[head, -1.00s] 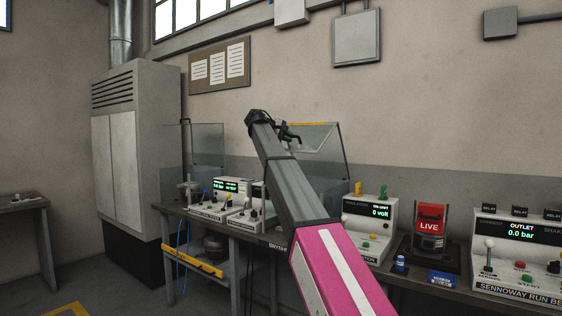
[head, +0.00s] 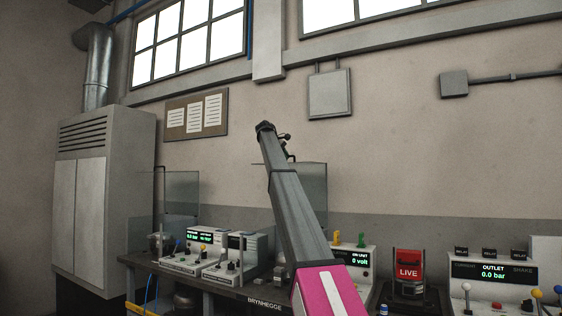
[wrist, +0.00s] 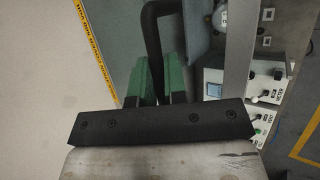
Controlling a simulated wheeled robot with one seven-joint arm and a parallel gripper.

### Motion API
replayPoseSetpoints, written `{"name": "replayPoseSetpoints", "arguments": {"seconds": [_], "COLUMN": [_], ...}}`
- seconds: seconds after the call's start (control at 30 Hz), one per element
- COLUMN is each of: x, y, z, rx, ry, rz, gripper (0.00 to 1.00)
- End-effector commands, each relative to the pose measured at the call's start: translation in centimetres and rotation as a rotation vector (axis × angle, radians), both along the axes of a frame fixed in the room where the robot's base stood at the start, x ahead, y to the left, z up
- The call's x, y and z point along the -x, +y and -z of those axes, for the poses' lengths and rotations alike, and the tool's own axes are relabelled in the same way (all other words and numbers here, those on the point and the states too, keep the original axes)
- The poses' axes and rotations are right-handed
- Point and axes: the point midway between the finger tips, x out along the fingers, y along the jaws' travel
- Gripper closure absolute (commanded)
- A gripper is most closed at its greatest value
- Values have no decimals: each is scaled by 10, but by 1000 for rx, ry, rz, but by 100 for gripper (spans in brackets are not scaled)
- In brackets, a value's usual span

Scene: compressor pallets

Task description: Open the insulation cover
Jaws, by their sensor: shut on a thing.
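The insulation cover is a clear pane. In the head view its upper edge and right part (head: 314,182) show behind my arm, roughly upright above the bench. In the wrist view its glassy pane (wrist: 117,32) fills the upper middle, with a yellow lettered strip along its left edge. A black bar handle (wrist: 152,22) runs down between the green fingers of my gripper (wrist: 158,75), which is shut on it. In the head view my gripper (head: 287,148) is small and dark at the cover's top, partly hidden by my arm.
Consoles (head: 212,245) stand on the bench, with a volt unit (head: 357,262) right of my arm. A red LIVE unit (head: 408,266) and an outlet console (head: 490,275) are farther right. Another clear guard (head: 183,188) stands at left.

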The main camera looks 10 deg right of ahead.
Motion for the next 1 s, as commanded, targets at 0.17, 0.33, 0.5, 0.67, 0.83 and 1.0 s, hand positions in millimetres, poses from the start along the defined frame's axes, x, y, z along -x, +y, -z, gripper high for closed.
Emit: {"name": "replayPoseSetpoints", "arguments": {"seconds": [0.17,0.33,0.5,0.67,0.83,1.0], "x": [-2,-2,-2,-1,-1,2], "y": [-1,-1,-1,-1,1,10], "z": [0,1,1,1,-1,-13], "rx": [-3,-3,-3,-3,-3,-3], "ry": [4,3,3,3,2,2], "rz": [-2,-1,-1,-1,0,0], "gripper": [100,100,63,63,63,63]}}
